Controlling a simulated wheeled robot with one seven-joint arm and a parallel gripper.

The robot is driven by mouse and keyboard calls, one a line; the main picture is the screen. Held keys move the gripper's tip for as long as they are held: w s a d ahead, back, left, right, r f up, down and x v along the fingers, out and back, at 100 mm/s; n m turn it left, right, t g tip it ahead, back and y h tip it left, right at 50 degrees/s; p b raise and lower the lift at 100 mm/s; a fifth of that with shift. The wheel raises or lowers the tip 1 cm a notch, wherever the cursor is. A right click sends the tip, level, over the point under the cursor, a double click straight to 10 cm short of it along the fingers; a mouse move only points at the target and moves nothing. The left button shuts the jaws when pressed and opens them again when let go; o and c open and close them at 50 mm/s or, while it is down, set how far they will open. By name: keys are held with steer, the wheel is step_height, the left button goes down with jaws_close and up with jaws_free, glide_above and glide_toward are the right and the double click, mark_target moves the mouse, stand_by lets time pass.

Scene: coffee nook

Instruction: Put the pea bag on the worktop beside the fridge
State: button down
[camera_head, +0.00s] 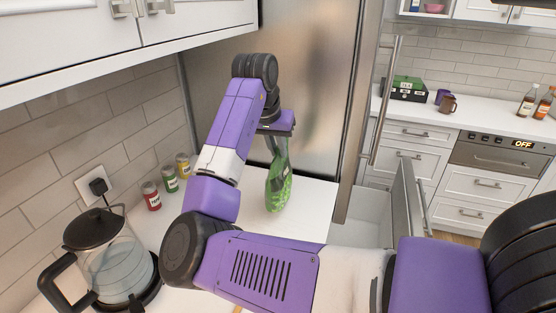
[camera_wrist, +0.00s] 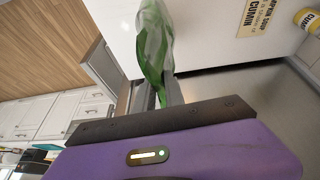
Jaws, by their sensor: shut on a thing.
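The pea bag (camera_head: 279,190) is green and hangs upright below my gripper (camera_head: 276,133) in the head view. It is over the white worktop (camera_head: 311,207) in front of the fridge side. I cannot tell whether its lower end touches the worktop. In the wrist view my gripper (camera_wrist: 164,92) is shut on the narrow part of the pea bag (camera_wrist: 153,38). The fridge (camera_head: 315,80) is the tall steel body behind my gripper.
A glass kettle (camera_head: 118,262) stands at the front left. Several small spice jars (camera_head: 169,180) line the wall on the left. An open drawer (camera_head: 405,205) sticks out right of the worktop.

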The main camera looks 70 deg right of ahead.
mark_target(278, 161)
steer(key=shift+f, duration=1.9)
steer(key=c, duration=1.4)
jaws_free()
steer(key=shift+f, duration=0.15)
steer(key=b+v, duration=0.1)
steer(key=v, duration=1.1)
